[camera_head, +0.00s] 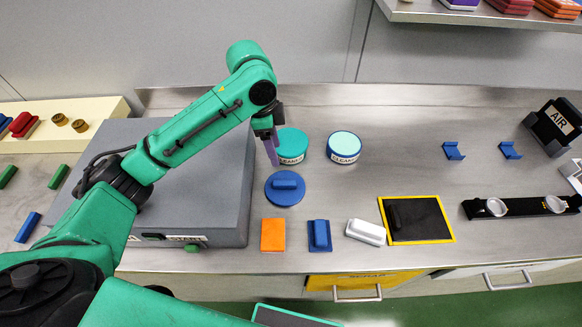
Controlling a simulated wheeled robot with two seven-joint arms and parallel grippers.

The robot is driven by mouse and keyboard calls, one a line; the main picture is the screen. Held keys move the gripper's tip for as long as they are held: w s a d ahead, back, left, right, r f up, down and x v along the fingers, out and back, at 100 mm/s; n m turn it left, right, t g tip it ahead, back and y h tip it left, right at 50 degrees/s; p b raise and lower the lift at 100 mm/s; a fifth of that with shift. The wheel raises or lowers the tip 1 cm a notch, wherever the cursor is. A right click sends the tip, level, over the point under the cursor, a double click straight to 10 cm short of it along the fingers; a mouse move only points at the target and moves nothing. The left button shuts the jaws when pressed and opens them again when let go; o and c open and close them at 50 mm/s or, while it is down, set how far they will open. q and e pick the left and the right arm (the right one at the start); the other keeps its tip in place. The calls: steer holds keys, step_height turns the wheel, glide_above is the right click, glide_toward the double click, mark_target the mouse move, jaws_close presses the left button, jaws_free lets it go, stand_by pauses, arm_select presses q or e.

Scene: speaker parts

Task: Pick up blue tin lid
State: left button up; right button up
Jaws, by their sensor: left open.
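The blue tin lid (285,200) is a flat round disc with a raised blue grip bar on top. It lies on the steel worktop, in front of two labelled tins. My left gripper (273,158) hangs just behind and slightly left of the lid, pointing down, with its purple fingers apart from the lid. It is open and holds nothing that I can see. My right gripper is not in view.
One tin (292,143) stands close beside my left gripper; another tin (344,147) is to its right. A grey box (195,190) fills the left. An orange block (272,235), a blue block (319,235) and a white block (366,232) lie in front.

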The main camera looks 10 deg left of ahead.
arm_select(q)
steer(key=p, duration=0.2)
glide_above(284, 183)
steer(key=s, duration=0.1)
step_height(284, 183, down, 7)
steer(key=f, duration=0.3)
steer(key=w+f+p, duration=0.1)
steer(key=f, duration=0.2)
steer(key=shift+w, duration=0.1)
steer(key=shift+f, duration=0.4)
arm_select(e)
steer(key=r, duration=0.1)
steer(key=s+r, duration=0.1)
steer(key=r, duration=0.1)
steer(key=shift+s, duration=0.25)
arm_select(q)
jaws_close()
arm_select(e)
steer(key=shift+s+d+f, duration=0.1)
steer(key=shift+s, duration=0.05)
